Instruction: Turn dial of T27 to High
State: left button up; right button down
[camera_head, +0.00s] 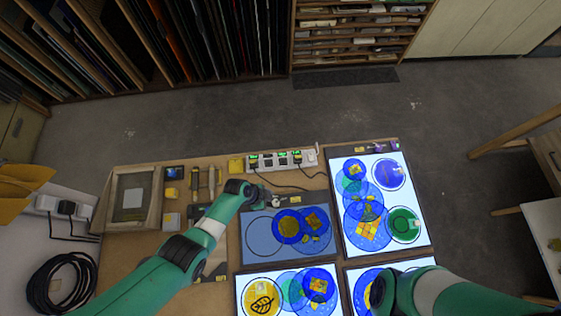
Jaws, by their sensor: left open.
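A white strip (280,160) with several dark sockets or dials and small green lit displays lies along the back edge of the table. I cannot read any label, so I cannot tell which one is T27 or where its dial points. My left gripper (259,191) is open, just in front of the strip's left part, near the upper left corner of a dim blue panel (260,249). It is small in the view, and I see nothing held in it. My right arm comes in at the lower right over a lit panel; its gripper does not show.
Lit panels with coloured round glass pieces fill the table's right side; one tall panel (416,230) stands out. A black cable coil (62,285) lies farther left.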

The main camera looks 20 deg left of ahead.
aim_at(275, 202)
pick_arm(q)
jog(key=shift+b+x, duration=0.45)
jog(key=shift+x, duration=0.8)
jog(key=shift+w+d+f+b, duration=0.1)
jog(key=shift+d+f+b, duration=0.1)
jog(key=shift+f+b, duration=0.15)
pick_arm(e)
jog(key=f, duration=0.1)
jog(key=d+f, duration=0.1)
jog(key=shift+w+f+h, duration=0.1)
jog(key=shift+f+h, duration=0.2)
jog(key=shift+f, duration=0.1)
pick_arm(q)
grip_shut()
